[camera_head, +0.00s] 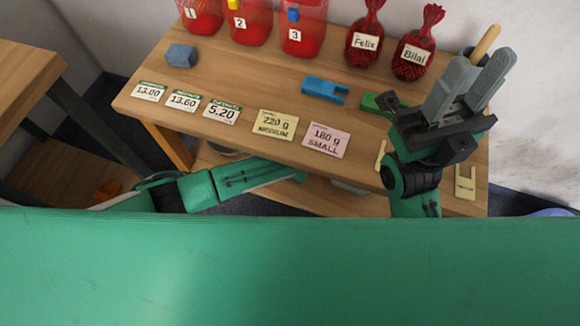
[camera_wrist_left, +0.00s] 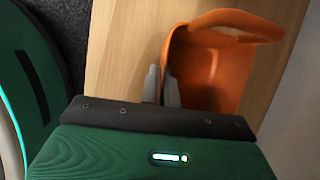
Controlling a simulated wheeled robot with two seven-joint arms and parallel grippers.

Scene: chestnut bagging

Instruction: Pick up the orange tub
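The orange tub (camera_wrist_left: 210,62) shows large in the left wrist view, with its open mouth and a curved handle or rim piece at the top. My left gripper (camera_wrist_left: 162,88) is at the tub's left wall. One finger is outside and one inside, close together with the wall between them. In the head view a small orange part, likely the tub (camera_head: 107,190), shows low at the left; my left gripper is hidden there. My right gripper (camera_head: 482,62) is raised over the table's right end, with a wooden stick (camera_head: 487,43) between its fingers; its lower part is hidden.
The wooden table (camera_head: 225,70) carries red containers (camera_head: 250,22), tied red bags (camera_head: 413,45), a blue block (camera_head: 181,56), a blue piece (camera_head: 324,90), a green piece (camera_head: 384,102) and several label cards (camera_head: 275,125). Another wooden surface (camera_head: 25,70) stands at the left.

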